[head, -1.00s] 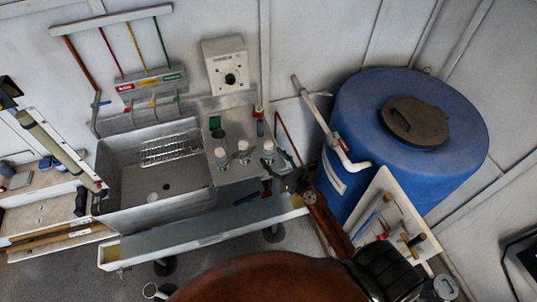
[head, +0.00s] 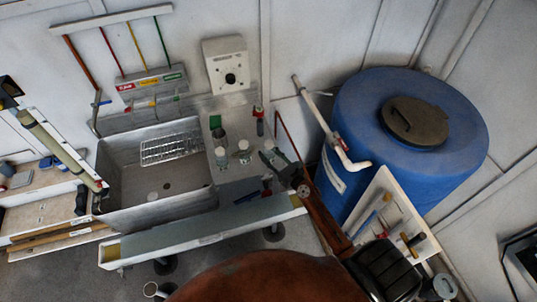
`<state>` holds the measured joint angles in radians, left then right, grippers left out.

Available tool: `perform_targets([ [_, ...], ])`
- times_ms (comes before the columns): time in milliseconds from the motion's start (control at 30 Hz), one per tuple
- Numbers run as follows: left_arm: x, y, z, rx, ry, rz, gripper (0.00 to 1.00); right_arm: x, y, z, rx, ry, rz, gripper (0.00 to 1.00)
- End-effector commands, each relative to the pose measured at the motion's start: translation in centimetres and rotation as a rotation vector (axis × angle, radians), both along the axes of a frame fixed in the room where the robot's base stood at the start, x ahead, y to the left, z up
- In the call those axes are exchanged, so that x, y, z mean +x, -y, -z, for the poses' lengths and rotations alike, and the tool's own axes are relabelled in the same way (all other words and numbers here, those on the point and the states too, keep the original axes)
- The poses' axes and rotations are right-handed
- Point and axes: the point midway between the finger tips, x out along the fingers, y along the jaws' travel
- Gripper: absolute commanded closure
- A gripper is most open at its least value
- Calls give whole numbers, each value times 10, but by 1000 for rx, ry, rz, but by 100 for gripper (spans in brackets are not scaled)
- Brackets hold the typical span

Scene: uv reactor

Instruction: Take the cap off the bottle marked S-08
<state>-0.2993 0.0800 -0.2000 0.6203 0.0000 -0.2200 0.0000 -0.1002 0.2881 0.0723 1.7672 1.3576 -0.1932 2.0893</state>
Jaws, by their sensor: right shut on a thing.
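Two small bottles with pale caps, the left one (head: 221,157) and the middle one (head: 243,152), stand upright on the steel drainboard right of the sink. My right gripper (head: 267,155) is at the place of the right-hand bottle and is shut on it. The gripper covers most of that bottle, so I cannot tell whether the fingers hold its cap or its body. The bottle labels are too small to read, so I cannot tell which is S-08.
A steel sink (head: 115,190) with a wire rack (head: 170,148) lies left of the bottles. A blue tank (head: 455,130) and a white tool board (head: 375,195) stand to the right. A long tray (head: 200,240) runs in front.

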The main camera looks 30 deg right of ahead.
Motion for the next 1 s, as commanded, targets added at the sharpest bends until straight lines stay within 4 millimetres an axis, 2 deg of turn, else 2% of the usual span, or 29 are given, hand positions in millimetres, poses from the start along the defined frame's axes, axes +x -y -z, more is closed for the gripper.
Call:
perform_targets([
  [100, 0, 0, 0, 0, -1, 0, 45, 0, 0, 0, 0, 0, 0, 86],
  [367, -1, 0, -1, 0, -1, 0, 45, 0, 0, -1, 0, 0, 0, 86],
  [567, 0, 0, -10, 0, 1, 0, 45, 0, 0, -14, 1, 3, 1, 86],
  [733, 2, 0, -28, 0, 4, 0, 45, 0, 0, -39, 2, 4, 1, 86],
  [1000, 5, 0, -61, 0, 9, 0, 45, -51, -12, -98, 2, 3, 3, 86],
])
